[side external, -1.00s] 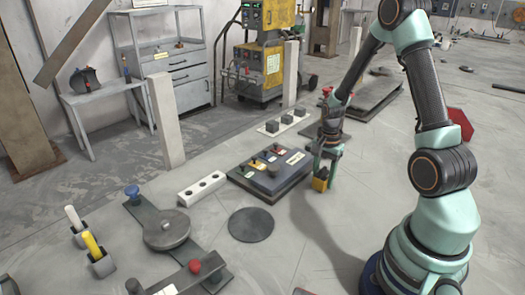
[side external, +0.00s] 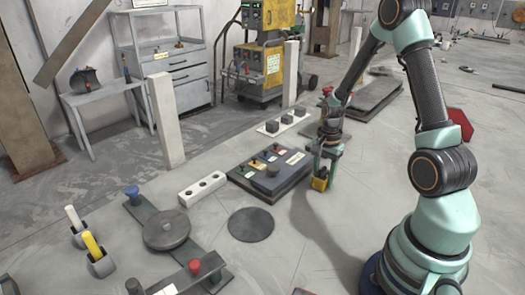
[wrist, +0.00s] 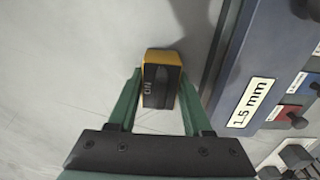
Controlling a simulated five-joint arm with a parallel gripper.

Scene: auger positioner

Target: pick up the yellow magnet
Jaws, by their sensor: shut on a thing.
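The yellow magnet (side external: 320,183) is a small yellow block at the tip of my gripper (side external: 325,168) in the side view, right of the dark panel. In the wrist view the magnet (wrist: 161,78) shows a dark face with pale lettering and yellow edges. It sits between the two green fingers of my gripper (wrist: 160,95), which are shut on it. I cannot tell whether the magnet touches the floor.
The dark panel (side external: 252,184) with coloured labels and knobs stands close on the left in the side view. Its "1.5 mm" label (wrist: 251,102) is near my right finger in the wrist view. A dark round disc (side external: 250,225) lies in front.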

